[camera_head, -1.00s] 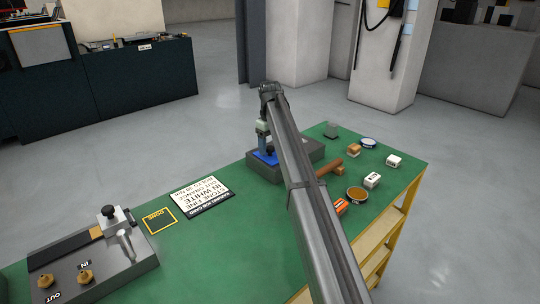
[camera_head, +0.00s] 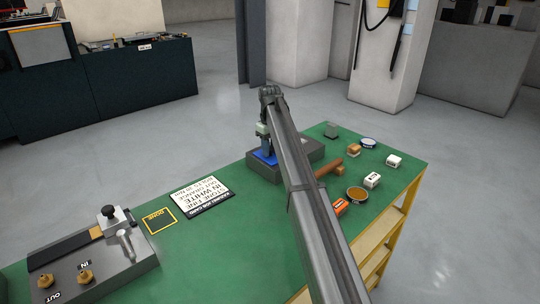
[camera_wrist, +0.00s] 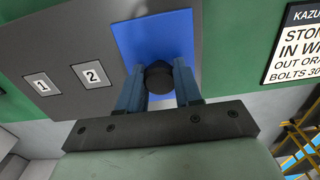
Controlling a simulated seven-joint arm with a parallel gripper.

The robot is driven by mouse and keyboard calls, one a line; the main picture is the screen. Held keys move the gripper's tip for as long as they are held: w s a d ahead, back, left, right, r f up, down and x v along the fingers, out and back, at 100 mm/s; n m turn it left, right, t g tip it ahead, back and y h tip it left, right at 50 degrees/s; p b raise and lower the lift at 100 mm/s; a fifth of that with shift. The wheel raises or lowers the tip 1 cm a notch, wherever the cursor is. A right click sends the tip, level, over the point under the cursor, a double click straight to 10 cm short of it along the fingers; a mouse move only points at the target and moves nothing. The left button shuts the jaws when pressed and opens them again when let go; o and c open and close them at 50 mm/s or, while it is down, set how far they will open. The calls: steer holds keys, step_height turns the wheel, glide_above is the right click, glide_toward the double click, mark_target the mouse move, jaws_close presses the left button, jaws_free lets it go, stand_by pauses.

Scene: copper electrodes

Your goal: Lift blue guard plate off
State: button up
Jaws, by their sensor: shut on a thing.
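The blue guard plate (camera_wrist: 178,35) lies at one end of a grey block (camera_wrist: 68,57) and fills the upper middle of the wrist view. In the head view the blue plate (camera_head: 264,156) shows at the left end of the grey block (camera_head: 262,171), partly hidden by my arm. My gripper (camera_wrist: 158,76) is shut on the dark round knob (camera_wrist: 159,77) of the plate, one blue finger on each side. I cannot tell whether the plate touches the block or is slightly above it.
A white instruction card (camera_head: 202,197) and a yellow-edged square (camera_head: 159,220) lie left of the block. A grey fixture (camera_head: 95,258) stands at the near left.

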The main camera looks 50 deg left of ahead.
step_height(320, 180, up, 10)
stand_by(0.8)
